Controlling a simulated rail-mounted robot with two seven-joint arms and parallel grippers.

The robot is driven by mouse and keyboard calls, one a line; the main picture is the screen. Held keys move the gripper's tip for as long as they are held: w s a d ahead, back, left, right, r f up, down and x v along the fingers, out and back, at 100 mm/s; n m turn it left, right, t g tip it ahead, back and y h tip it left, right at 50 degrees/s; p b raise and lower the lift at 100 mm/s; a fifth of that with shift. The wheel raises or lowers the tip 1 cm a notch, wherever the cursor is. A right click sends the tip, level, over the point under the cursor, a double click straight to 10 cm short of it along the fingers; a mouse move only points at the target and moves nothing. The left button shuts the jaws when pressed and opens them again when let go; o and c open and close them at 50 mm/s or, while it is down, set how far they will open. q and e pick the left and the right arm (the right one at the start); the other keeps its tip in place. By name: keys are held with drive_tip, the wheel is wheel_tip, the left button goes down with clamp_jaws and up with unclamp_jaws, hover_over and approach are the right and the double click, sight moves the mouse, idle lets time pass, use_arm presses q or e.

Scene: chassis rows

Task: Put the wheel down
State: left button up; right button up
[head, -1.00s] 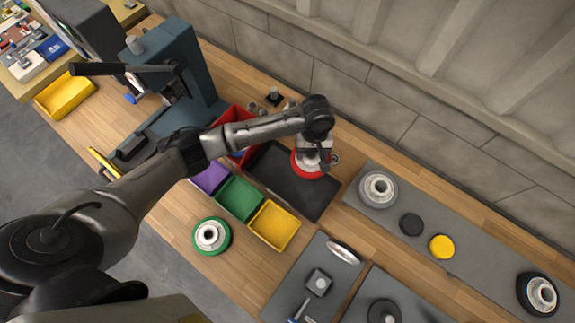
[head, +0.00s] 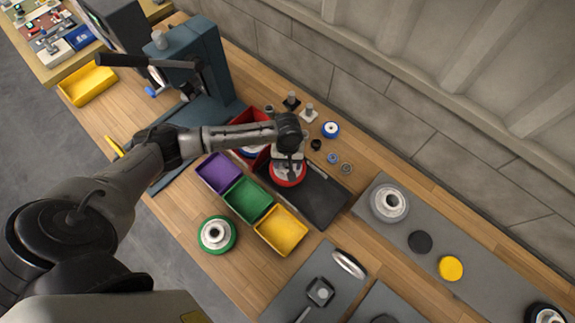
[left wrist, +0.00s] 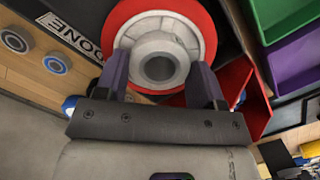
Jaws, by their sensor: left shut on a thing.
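The wheel with a red rim (head: 288,174) and a grey hub is in my left gripper (head: 288,154). In the left wrist view, the two fingers of the gripper (left wrist: 160,77) are closed on the hub of the wheel (left wrist: 205,28). The wheel is over the far left part of a dark mat (head: 318,203). White letters, partly hidden, show on the mat (left wrist: 75,22) in the left wrist view. I cannot tell whether the wheel touches the mat. My right gripper is not in view.
A red bin (head: 248,116) stands just left of the wheel. Purple (head: 219,174), green (head: 247,200) and yellow (head: 281,230) bins line the mat's near side. Small parts lie behind the mat. The mat's right part is clear.

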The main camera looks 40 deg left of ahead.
use_arm(q)
wheel_tip(320, 180, down, 2)
drive_tip(key=shift+f, duration=0.45)
drive_tip(key=o, duration=1.2)
drive_tip(key=shift+f, duration=0.15)
